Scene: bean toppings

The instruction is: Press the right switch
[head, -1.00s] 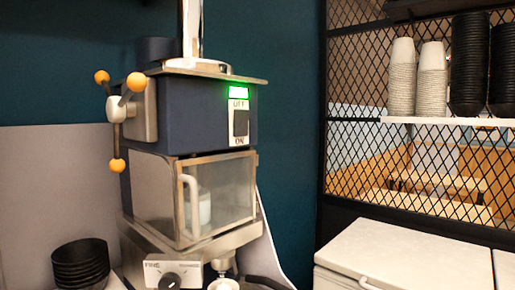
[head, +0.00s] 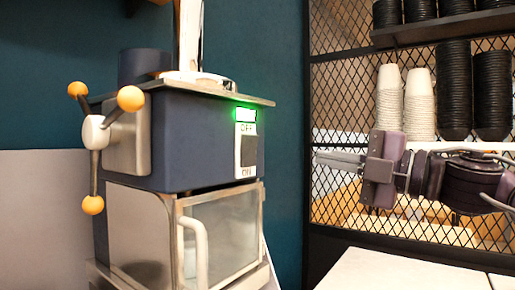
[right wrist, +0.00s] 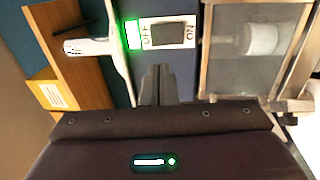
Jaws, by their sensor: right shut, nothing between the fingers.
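The switch (head: 248,151) is a dark rocker on a white plate marked OFF at the top and ON at the bottom. It sits on the right part of the front of a dark blue machine (head: 190,135), below a lit green light (head: 245,115). In the right wrist view the switch (right wrist: 172,34) shows sideways, ahead of the fingertips. My right gripper (head: 318,158) is shut and empty. It points left toward the machine, to the right of the switch and apart from it. Its closed fingers show in the right wrist view (right wrist: 157,70). My left gripper is out of view.
A clear-fronted door with a white handle (head: 196,250) is below the switch. A knob with orange balls (head: 94,131) is on the machine's left side. A black mesh partition (head: 330,110) with stacked cups (head: 389,98) stands behind my right arm. A white counter (head: 400,272) is at lower right.

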